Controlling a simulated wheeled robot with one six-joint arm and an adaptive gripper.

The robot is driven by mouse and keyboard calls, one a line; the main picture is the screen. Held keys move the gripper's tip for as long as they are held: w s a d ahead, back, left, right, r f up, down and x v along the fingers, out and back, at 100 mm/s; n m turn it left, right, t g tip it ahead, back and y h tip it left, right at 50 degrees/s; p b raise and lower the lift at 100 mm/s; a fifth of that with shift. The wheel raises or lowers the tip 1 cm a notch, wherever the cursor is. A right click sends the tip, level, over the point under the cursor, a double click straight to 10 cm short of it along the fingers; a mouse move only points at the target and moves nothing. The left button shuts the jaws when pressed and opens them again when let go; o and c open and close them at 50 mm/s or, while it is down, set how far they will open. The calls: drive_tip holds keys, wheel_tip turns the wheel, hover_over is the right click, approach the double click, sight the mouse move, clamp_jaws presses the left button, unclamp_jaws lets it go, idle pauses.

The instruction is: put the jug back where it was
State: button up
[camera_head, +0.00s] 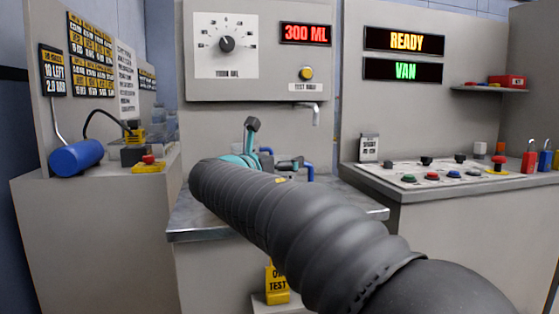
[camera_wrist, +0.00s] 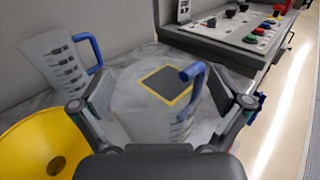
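A clear measuring jug with a blue handle (camera_wrist: 201,82) and dark marks is between the fingers of my gripper (camera_wrist: 162,92) in the wrist view. The fingers are wide apart with the jug's pale body between them; whether both pads press on it I cannot tell. A dark square with a yellow border (camera_wrist: 166,83) shows on the worktop there, partly behind the jug. A second marked jug (camera_wrist: 62,62) with a blue handle stands to the left. In the head view, my gripper (camera_head: 268,146) is over the metal worktop (camera_head: 205,232), and my arm hides most of it.
A yellow funnel-like object (camera_wrist: 40,145) is close by my left finger. A spout (camera_head: 315,115) hangs under the dial panel, whose display (camera_head: 305,34) reads 300 ML. A button console (camera_head: 440,178) borders the worktop on the right. A blue cylinder (camera_head: 76,158) lies at left.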

drive_tip(key=shift+r, duration=0.1)
drive_tip(key=shift+s+a, duration=0.1)
drive_tip(key=v, duration=1.2)
drive_tip(key=s+d+f+m+g+y, duration=0.1)
drive_tip(key=s+d+f+m+g, duration=0.3)
drive_tip(key=d, duration=0.4)
drive_tip(key=s+d+f+m+g+y, duration=0.1)
drive_tip(key=s+d+f+m, duration=0.2)
drive_tip(key=d+f+m, duration=0.3)
drive_tip(key=s+d+f+m+g+y, duration=0.1)
drive_tip(key=s+d+f+m+g, duration=0.3)
drive_tip(key=d, duration=0.5)
drive_tip(key=s+d+f+m+g+y, duration=0.1)
drive_tip(key=s+f+m+y, duration=0.4)
drive_tip(key=s+f+m, duration=1.1)
drive_tip(key=shift+d+f+y, duration=0.25)
drive_tip(key=shift+d+y, duration=0.15)
drive_tip(key=shift+d, duration=0.3)
